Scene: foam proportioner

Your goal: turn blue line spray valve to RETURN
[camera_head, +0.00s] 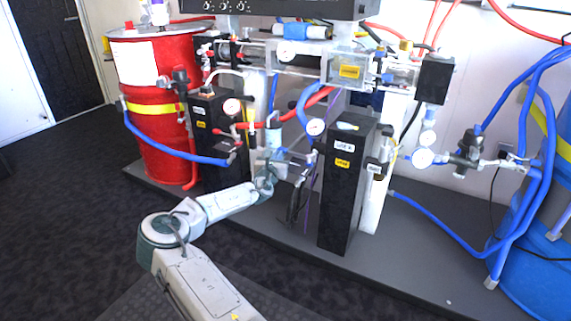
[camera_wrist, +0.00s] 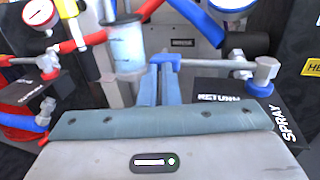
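The blue line spray valve has a metal lever (camera_wrist: 215,64) that runs sideways from a round pivot (camera_wrist: 265,72) on the right. A black plate (camera_wrist: 240,92) beneath it bears the words RETURN near the lever and SPRAY at the right. My gripper (camera_wrist: 160,75) has two blue fingers close together at the lever's left end. The lever's end overlaps the fingertips, and I cannot tell if they grip it.
The red line valve (camera_wrist: 45,62) with its own black label plate is at the left of the wrist view. Red and blue hoses, gauges (camera_head: 316,127) and a clear cylinder (camera_wrist: 125,45) crowd around the gripper. A red drum (camera_head: 150,80) stands at left, blue drum (camera_head: 535,250) at right.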

